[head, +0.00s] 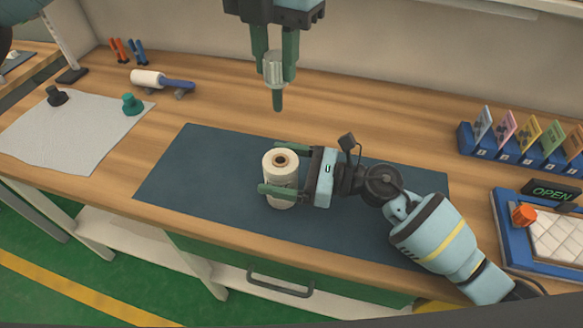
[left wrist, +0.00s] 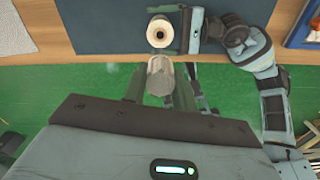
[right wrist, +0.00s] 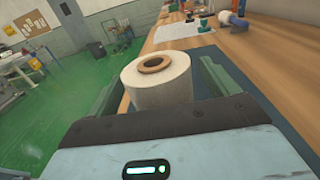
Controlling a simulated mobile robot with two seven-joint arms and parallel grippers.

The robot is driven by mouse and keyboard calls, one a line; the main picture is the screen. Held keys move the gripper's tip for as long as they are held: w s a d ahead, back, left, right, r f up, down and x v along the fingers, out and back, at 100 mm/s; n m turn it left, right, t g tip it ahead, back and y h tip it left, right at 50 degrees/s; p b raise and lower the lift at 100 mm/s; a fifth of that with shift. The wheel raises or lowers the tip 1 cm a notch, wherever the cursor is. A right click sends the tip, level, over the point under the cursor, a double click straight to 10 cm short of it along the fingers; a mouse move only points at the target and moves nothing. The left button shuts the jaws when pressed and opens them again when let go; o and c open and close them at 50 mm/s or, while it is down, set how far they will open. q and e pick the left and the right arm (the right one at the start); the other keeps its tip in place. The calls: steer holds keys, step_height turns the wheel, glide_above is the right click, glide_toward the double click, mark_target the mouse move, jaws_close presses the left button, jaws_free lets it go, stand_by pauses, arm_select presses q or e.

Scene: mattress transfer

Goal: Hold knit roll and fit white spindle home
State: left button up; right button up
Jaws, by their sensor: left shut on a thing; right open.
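The cream knit roll (head: 281,196) stands upright on the dark mat (head: 210,165), its tan core ring facing up. My right gripper (head: 272,168) is open, with one finger on each side of the roll. The roll (right wrist: 162,90) also shows between those fingers in the right wrist view. My left gripper (head: 275,66) is shut on the pale, silvery-white spindle (head: 273,70) and holds it above and behind the roll, apart from it. A narrow dark green tip points down below the spindle; I cannot tell whether it belongs to the spindle. The left wrist view shows the spindle (left wrist: 160,76) between the fingers.
A lint roller (head: 160,81) lies behind. A card rack (head: 515,155) and a blue-framed tray (head: 503,228) stand at the right. The mat's left part is clear.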

mark_target(277, 87)
steer(key=shift+c, duration=0.3)
steer(key=c, duration=1.2)
steer(key=o, duration=1.2)
steer(key=shift+c, duration=0.5)
steer(key=c, duration=0.8)
steer(key=shift+c, duration=0.2)
arm_select(q)
steer(key=shift+n, duration=0.4)
steer(key=shift+f, duration=2.4)
